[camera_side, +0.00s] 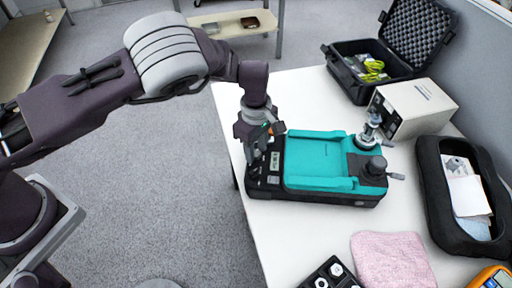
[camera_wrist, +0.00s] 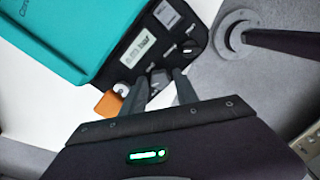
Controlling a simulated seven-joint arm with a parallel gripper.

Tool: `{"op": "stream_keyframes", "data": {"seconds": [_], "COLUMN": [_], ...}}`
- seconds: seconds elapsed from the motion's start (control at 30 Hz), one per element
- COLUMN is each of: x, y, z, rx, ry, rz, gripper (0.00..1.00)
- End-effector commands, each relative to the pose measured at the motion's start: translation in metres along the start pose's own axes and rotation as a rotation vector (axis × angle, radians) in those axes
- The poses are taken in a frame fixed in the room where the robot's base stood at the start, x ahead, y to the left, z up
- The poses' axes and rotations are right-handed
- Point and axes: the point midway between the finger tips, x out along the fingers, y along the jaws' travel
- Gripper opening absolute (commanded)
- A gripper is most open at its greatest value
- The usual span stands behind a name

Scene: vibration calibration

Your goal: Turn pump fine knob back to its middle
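The pump unit (camera_side: 325,163) is a black-based device with a teal top on the white table. Its black control panel (camera_side: 262,180) is at the left end, with a small display that shows in the wrist view (camera_wrist: 138,47). My gripper (camera_side: 257,160) is over this panel, pointing down. In the wrist view its two fingers (camera_wrist: 160,82) stand apart, with a small dark knob (camera_wrist: 157,77) between their tips. I cannot tell whether they touch it. A dark knob with a pale mark (camera_wrist: 190,47) sits farther along the panel. The panel labels are too blurred to read.
A silver knob (camera_wrist: 122,89) and an orange part (camera_wrist: 108,104) are close to the left finger. A metal fitting (camera_side: 369,133) and a black cap with a lever (camera_side: 376,168) stand at the unit's right end. A grey box (camera_side: 418,108) and black cases are behind.

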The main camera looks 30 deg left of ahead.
Motion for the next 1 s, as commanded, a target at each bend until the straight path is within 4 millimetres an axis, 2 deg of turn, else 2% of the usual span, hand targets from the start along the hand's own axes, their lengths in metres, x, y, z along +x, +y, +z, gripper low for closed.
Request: {"op": "stream_keyframes", "data": {"seconds": [0.03,0.2,0.23,0.63,1.0], "x": [-0.0002,-0.0003,-0.0004,-0.0009,-0.0013], "y": [0.0000,-0.0001,-0.0001,0.0000,0.0004], "z": [0.0000,-0.0001,-0.0001,-0.0002,-0.0004], "rx": [0.000,0.000,0.000,0.065,0.363], "ry": [0.000,0.000,0.000,-0.001,-0.001], "rz": [0.000,-0.001,-0.001,-0.001,0.000], "gripper": [0.36,0.03,0.00,0.00,0.00]}}
